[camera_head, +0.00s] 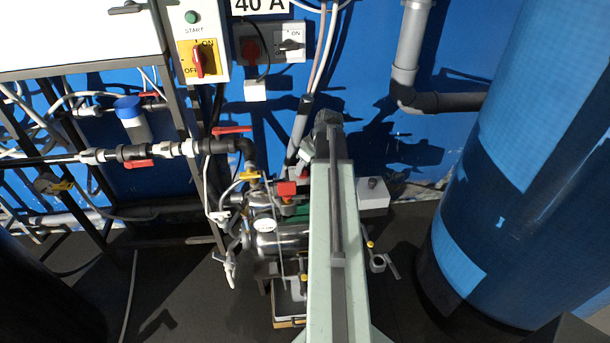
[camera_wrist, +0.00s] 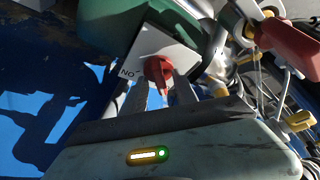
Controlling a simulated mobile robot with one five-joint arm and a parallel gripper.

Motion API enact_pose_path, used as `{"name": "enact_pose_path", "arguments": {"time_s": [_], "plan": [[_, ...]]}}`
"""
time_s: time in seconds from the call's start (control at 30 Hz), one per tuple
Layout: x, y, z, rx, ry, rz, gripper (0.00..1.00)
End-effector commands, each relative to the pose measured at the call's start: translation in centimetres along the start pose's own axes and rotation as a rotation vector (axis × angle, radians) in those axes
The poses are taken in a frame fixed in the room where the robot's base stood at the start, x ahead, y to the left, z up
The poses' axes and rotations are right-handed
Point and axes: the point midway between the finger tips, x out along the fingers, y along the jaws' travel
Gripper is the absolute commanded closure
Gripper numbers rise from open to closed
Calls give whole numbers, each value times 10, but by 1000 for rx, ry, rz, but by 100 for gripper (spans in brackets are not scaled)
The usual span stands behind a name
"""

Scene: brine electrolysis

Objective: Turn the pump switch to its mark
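The pump switch (camera_wrist: 158,70) is a red knob on a tilted white plate, fixed to the green motor housing, in the wrist view. The plate's lettering appears upside down at the knob's left and seems to read ON. My gripper (camera_wrist: 160,88) reaches up from the lower part of the wrist view. Its two grey fingers are apart, one on each side below the knob. I cannot tell whether they touch it. In the head view the pump (camera_head: 275,240) stands on the floor, partly behind my pale green arm, which hides my fingers.
A red-handled valve (camera_head: 287,188) stands close to the pump; a red handle (camera_wrist: 290,45) also shows in the wrist view. Pipes and a metal frame (camera_head: 180,110) are at left. A large blue tank (camera_head: 530,150) is at right. A yellow-plated ON/OFF switch (camera_head: 197,60) hangs above.

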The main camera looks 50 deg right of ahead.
Motion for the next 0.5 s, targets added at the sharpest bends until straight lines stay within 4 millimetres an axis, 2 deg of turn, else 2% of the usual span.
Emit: {"name": "enact_pose_path", "arguments": {"time_s": [0.03,0.27,0.3,0.4,0.43,0.5], "plan": [[9,0,1,0,0,0,65],[8,0,0,1,0,0,65],[8,0,0,1,0,0,68],[7,0,0,1,0,0,96],[7,0,0,1,0,0,100],[7,0,0,1,0,0,100]]}}
